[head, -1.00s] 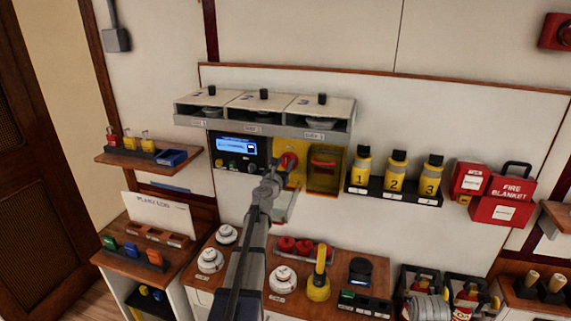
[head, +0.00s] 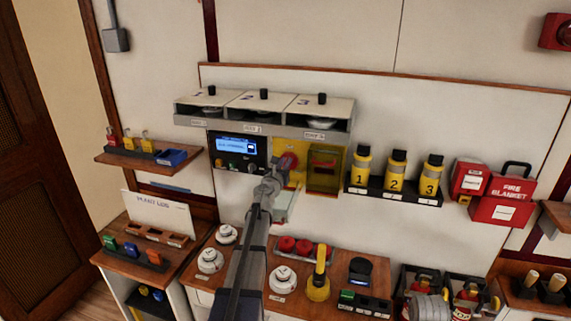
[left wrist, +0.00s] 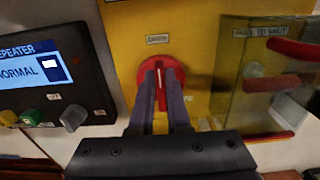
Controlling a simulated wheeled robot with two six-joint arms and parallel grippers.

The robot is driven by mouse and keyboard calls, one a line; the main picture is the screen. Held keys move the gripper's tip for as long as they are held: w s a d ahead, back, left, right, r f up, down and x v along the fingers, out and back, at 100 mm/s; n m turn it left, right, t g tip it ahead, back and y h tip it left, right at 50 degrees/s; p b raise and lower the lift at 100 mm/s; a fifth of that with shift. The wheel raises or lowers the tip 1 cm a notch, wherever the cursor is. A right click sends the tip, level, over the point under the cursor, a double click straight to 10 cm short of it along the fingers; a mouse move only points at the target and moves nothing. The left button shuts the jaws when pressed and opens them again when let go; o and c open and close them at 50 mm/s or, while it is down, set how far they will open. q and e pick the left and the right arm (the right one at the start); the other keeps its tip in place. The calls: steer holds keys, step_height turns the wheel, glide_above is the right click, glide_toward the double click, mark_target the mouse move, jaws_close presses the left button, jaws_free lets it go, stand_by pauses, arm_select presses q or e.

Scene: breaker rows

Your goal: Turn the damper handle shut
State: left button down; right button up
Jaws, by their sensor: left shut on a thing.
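The damper handle (left wrist: 161,86) is a round red knob with a raised bar on a yellow panel (left wrist: 204,45). In the left wrist view the bar stands nearly upright in the picture, between my fingers. A small label sits above it, too blurred to read. In the head view the knob (head: 289,161) shows partly behind my gripper. My left gripper (left wrist: 161,80) is shut on the bar, one finger on each side; it also shows in the head view (head: 277,172). My right gripper is not seen.
A repeater display (left wrist: 40,68) with knobs is left of the handle. A clear-fronted yellow box (head: 325,168) with a red lever is close on the right. A three-bay shelf (head: 262,112) overhangs above. The counter below holds detectors and a yellow torch-like item (head: 318,287).

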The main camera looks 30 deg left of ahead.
arm_select(q)
steer(key=shift+m, duration=0.3)
steer(key=m, duration=0.4)
steer(key=d+m, duration=0.1)
steer(key=m, duration=0.3)
steer(key=f+m+b, duration=0.1)
steer(key=m, duration=0.3)
steer(key=shift+w+d+m, duration=0.15)
steer(key=shift+d+m, duration=0.15)
steer(key=shift+m, duration=0.1)
steer(key=shift+d+f+m+b, duration=0.1)
steer(key=shift+f+m+b, duration=0.1)
steer(key=shift+m, duration=0.95)
steer(key=shift+f+m+b, duration=0.15)
steer(key=shift+m, duration=1)
steer(key=c, duration=0.9)
jaws_free()
